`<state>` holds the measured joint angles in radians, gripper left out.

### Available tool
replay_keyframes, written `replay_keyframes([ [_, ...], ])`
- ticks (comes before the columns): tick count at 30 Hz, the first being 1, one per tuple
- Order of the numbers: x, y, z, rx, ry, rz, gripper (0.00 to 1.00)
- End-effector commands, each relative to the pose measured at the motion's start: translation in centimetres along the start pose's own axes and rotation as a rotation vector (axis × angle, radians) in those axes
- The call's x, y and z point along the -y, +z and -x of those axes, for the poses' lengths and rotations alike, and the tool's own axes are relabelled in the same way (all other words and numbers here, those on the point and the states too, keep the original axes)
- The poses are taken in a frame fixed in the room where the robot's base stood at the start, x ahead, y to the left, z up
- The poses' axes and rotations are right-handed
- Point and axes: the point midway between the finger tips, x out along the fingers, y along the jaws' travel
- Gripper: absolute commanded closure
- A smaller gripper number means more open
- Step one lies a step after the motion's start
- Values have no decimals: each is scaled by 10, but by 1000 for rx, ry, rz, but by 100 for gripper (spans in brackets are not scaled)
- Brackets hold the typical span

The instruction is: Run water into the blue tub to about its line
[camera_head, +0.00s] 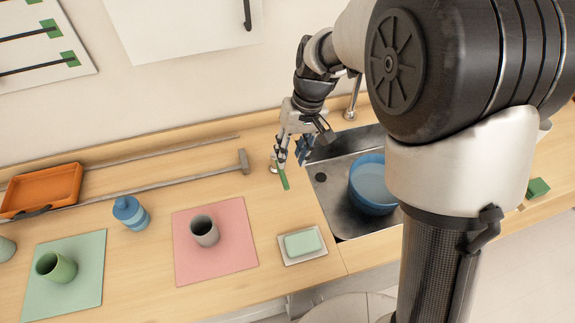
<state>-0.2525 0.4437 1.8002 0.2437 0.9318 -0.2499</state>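The blue tub (367,204) stands in the metal sink, partly hidden on its right by my arm. Its inside shows a paler blue area, and I cannot tell whether that is water or the bottom. No fill line can be made out. A metal tap (352,98) rises behind the sink, its upper part hidden by my arm. No water stream is visible. A green lever (284,180) with a small metal base is on the counter left of the sink. My gripper (292,158) points down just above the lever, its fingers apart. I cannot tell if it touches the lever.
The sink (330,205) is set into the wooden counter. A long hammer-like tool (180,182) lies behind.

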Motion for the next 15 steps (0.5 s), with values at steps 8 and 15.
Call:
replay_keyframes([
  [8, 0, 0, 36, -1, 0, 0, 67],
  [15, 0, 0, 40, 0, 0, 0, 67],
])
